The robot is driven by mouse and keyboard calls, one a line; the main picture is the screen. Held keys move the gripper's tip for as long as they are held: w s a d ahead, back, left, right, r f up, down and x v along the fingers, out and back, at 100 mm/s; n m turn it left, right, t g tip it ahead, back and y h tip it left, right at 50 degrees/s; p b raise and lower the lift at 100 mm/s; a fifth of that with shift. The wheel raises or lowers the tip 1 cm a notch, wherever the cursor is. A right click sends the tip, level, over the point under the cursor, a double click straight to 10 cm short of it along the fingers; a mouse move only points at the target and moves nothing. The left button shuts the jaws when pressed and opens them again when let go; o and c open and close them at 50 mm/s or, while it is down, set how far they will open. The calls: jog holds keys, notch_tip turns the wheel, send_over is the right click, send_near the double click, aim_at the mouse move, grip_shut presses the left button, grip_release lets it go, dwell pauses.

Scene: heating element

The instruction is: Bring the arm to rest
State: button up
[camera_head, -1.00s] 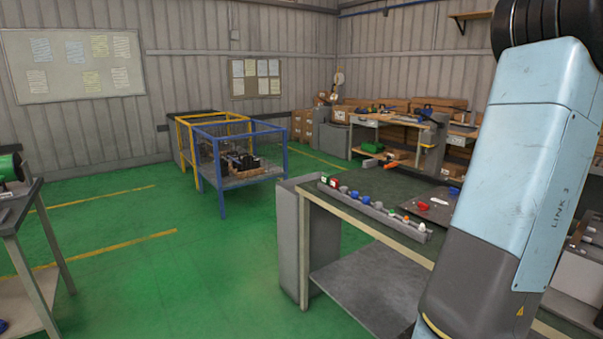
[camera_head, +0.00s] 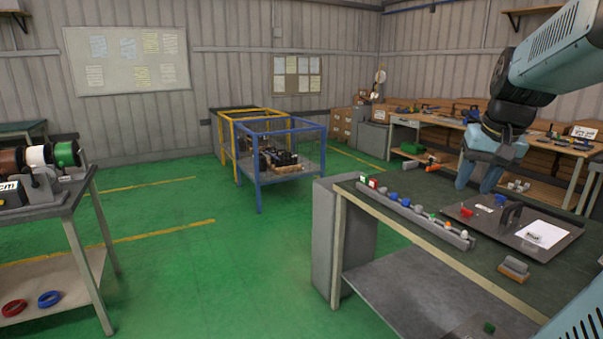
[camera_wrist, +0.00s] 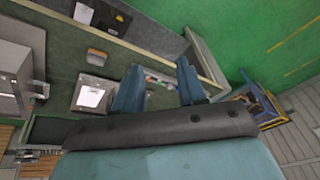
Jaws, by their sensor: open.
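My arm comes in from the upper right of the head view and bends down at a black joint. My gripper (camera_head: 476,185) hangs from it, fingers pointing down, above or behind the far side of the workbench (camera_head: 395,213). In the wrist view its two blue fingers (camera_wrist: 160,84) stand apart with nothing between them. Below them lie the bench and a dark board with a white sheet (camera_wrist: 90,95). I cannot tell the exact height of the fingertips over the bench.
A long rail with small coloured parts (camera_head: 415,212) lies on the bench. A dark panel with a handle (camera_head: 512,226) and a brush-like block (camera_head: 514,268) are nearby. A spool table (camera_head: 65,203) stands left, a blue and yellow cage (camera_head: 290,179) behind. Green floor between is clear.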

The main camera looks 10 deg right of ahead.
jog(key=s+a+f+n+t, duration=0.1)
jog(key=s+a+f+n, duration=0.1)
jog(key=a, duration=0.7)
jog(key=s+a+f+n+t, duration=0.1)
jog(key=s+a+f+n, duration=0.1)
jog(key=a, duration=0.7)
jog(key=s+n, duration=0.1)
jog(key=s, duration=0.1)
jog(key=shift+s+a, duration=0.3)
jog(key=shift+s, duration=0.05)
